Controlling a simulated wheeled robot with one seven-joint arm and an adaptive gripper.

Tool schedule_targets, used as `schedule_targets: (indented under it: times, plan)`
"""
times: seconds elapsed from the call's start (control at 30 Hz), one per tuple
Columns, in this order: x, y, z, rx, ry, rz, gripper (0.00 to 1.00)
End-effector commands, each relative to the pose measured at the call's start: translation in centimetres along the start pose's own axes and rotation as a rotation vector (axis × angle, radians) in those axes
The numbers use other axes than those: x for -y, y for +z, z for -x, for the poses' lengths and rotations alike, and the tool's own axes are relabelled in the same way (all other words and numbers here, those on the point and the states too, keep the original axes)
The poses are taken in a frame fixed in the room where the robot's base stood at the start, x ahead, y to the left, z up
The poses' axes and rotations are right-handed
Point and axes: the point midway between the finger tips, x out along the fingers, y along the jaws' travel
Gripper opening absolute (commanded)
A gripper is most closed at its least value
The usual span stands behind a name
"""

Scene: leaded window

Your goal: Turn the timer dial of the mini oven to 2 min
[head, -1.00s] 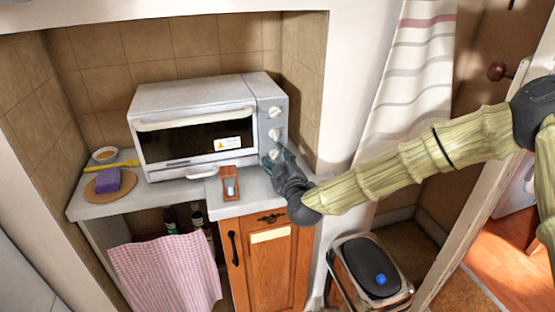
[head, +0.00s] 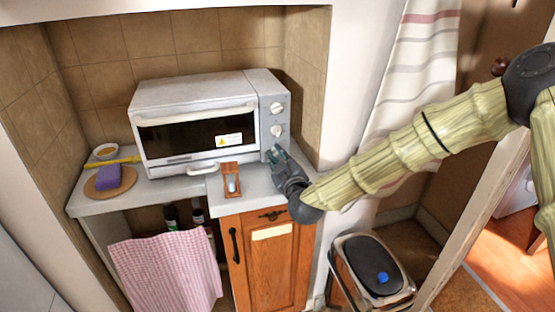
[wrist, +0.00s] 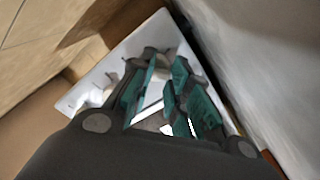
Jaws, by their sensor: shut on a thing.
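The mini oven (head: 190,95) is a white box on the counter with a dark glass door, which is shut. Its right-hand panel carries a column of pale round dials; the upper dial (head: 277,108) and middle dial (head: 277,131) show clearly. My gripper (head: 275,155) is at the bottom of this panel, shut on the lowest dial, apparently the timer dial, which its fingers hide. In the wrist view my gripper's teal-padded fingers (wrist: 165,85) stand against the pale panel (wrist: 85,95). The dial's marks and pointer cannot be read.
A small wooden-framed item (head: 231,180) lies on the counter (head: 255,195) in front of the oven. A purple sponge (head: 109,177) on a round board and a bowl (head: 105,152) are at left. The tiled alcove wall (head: 302,110) is close right of the panel. A bin (head: 370,265) stands below.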

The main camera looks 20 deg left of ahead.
Motion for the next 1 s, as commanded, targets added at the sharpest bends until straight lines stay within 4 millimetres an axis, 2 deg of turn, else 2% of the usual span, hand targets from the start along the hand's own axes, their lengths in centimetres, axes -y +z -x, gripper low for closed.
schedule_targets:
  times: [0.03, 0.37, 0.4, 0.53, 0.57, 1.0]
  plan:
    - [-1.23, -0.49, -0.44, -0.009, 0.023, -0.005, 0.00]
    - [-1.46, -0.57, -0.45, -0.008, 0.026, -0.013, 0.00]
    - [-1.48, -0.57, -0.45, -0.008, 0.026, -0.013, 0.24]
    - [-1.49, -0.58, -0.44, -0.008, 0.026, -0.013, 0.47]
    - [-1.45, -0.57, -0.43, -0.008, 0.025, -0.013, 0.50]
    - [-0.62, -0.23, 0.20, -0.003, 0.010, -0.013, 0.50]
